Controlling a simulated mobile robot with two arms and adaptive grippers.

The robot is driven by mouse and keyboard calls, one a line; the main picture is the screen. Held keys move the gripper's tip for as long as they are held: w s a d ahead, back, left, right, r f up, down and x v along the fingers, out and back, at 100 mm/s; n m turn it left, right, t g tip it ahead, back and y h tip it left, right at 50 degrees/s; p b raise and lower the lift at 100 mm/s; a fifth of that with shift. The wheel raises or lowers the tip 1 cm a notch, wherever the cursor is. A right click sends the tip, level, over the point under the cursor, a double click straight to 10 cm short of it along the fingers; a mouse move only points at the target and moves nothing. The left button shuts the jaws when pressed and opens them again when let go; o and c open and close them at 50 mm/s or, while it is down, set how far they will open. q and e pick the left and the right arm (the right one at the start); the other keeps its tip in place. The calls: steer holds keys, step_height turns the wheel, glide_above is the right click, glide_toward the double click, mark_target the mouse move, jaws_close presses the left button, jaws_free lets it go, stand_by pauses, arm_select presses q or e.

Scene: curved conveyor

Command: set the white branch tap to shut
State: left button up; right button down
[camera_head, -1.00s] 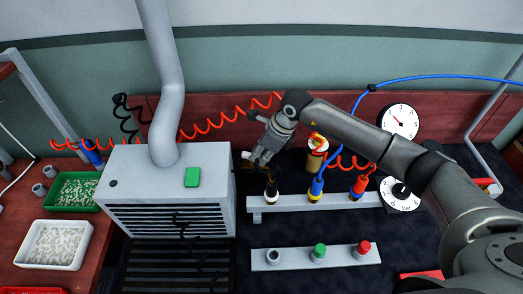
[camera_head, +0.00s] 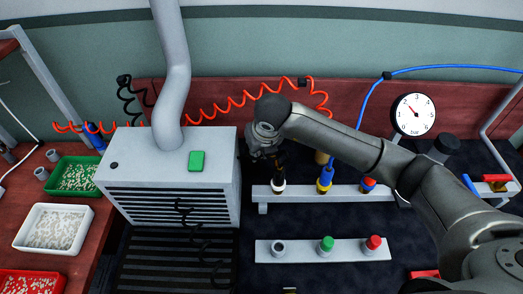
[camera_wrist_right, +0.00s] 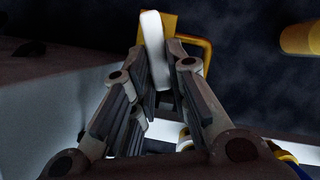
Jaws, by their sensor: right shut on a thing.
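The white tap's lever (camera_wrist_right: 154,48) stands between the fingers of my right gripper (camera_wrist_right: 156,60) in the wrist view, with its yellow brass body (camera_wrist_right: 188,40) just behind. My right gripper is shut on the lever. In the head view my right gripper (camera_head: 278,158) reaches down above the white-banded outlet (camera_head: 278,186) at the left end of the rear bar (camera_head: 305,197). There the gripper hides the lever, so I cannot read its angle against the pipe. My left gripper is not in view.
A grey vented box (camera_head: 170,175) with a duct stands close left of my gripper. Blue (camera_head: 325,178) and red (camera_head: 368,184) fittings stand to the right on the rear bar. A front bar (camera_head: 300,252) carries grey, green and red caps. A dial (camera_head: 414,115) stands behind.

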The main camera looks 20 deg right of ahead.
steer(key=shift+a+m+b, duration=0.25)
steer(key=shift+m+b, duration=0.05)
steer(key=shift+m, duration=0.2)
steer(key=shift+h, duration=0.3)
steer(key=c, duration=1.4)
jaws_free()
steer(key=shift+r, duration=0.1)
steer(key=v, duration=1.1)
steer(key=shift+s+r, duration=0.15)
steer(key=shift+r, duration=0.25)
